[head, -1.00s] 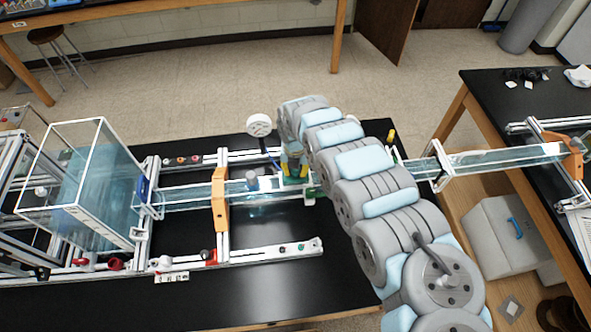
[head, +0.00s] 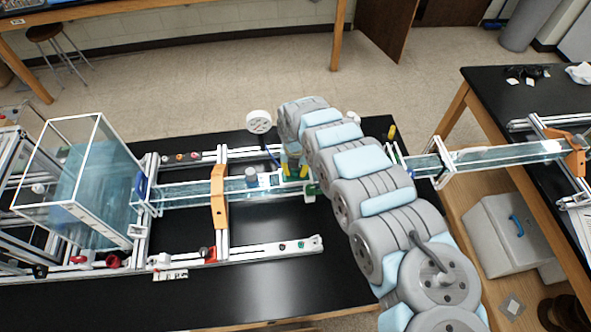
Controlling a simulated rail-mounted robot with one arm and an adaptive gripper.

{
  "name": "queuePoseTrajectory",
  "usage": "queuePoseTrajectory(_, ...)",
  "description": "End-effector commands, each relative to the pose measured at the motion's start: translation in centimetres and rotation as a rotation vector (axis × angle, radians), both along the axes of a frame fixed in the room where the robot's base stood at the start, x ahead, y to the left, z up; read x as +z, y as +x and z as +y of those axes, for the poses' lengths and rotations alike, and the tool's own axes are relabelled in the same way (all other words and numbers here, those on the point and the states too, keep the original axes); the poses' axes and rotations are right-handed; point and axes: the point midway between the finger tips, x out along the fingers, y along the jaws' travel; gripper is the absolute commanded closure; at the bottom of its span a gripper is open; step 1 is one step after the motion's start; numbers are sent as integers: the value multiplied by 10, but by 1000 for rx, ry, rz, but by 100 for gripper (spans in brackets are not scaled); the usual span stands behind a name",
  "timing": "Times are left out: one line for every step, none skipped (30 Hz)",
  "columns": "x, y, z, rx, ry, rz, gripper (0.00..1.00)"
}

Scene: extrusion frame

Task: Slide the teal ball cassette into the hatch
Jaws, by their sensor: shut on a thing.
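My gripper (head: 295,166) is over the clear water channel (head: 197,193), just right of the orange bracket (head: 219,197). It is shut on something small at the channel. This seems to be the teal ball cassette, but it is mostly hidden by the gripper and my arm, so its tilt and exact seating cannot be told. Yellow and green parts show around the fingertips. The hatch cannot be made out clearly; that stretch of channel is partly behind my arm.
A clear water tank (head: 103,128) stands at the left. A white round gauge (head: 259,121) rises behind. The channel runs right to a second black table (head: 500,100). The front black tabletop (head: 290,285) is clear.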

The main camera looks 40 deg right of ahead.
Motion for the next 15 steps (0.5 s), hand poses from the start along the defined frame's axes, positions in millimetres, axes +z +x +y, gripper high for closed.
queuePoseTrajectory(-2,0,0,0,0,0,100)
queuePoseTrajectory(-2,0,0,0,0,0,100)
queuePoseTrajectory(-3,0,0,0,0,0,100)
queuePoseTrajectory(-3,0,0,0,-1,-1,100)
queuePoseTrajectory(-4,0,0,0,0,0,100)
queuePoseTrajectory(-5,0,0,0,0,0,100)
queuePoseTrajectory(-6,0,0,0,0,0,100)
queuePoseTrajectory(-6,0,0,1,0,0,100)
queuePoseTrajectory(-5,0,0,1,-1,-1,65)
queuePoseTrajectory(-5,0,0,1,-1,-1,56)
queuePoseTrajectory(-5,0,0,0,0,0,49)
queuePoseTrajectory(-5,0,0,0,0,0,49)
queuePoseTrajectory(-5,0,0,0,0,0,49)
queuePoseTrajectory(-5,0,0,0,0,0,49)
queuePoseTrajectory(-5,0,0,0,0,0,49)
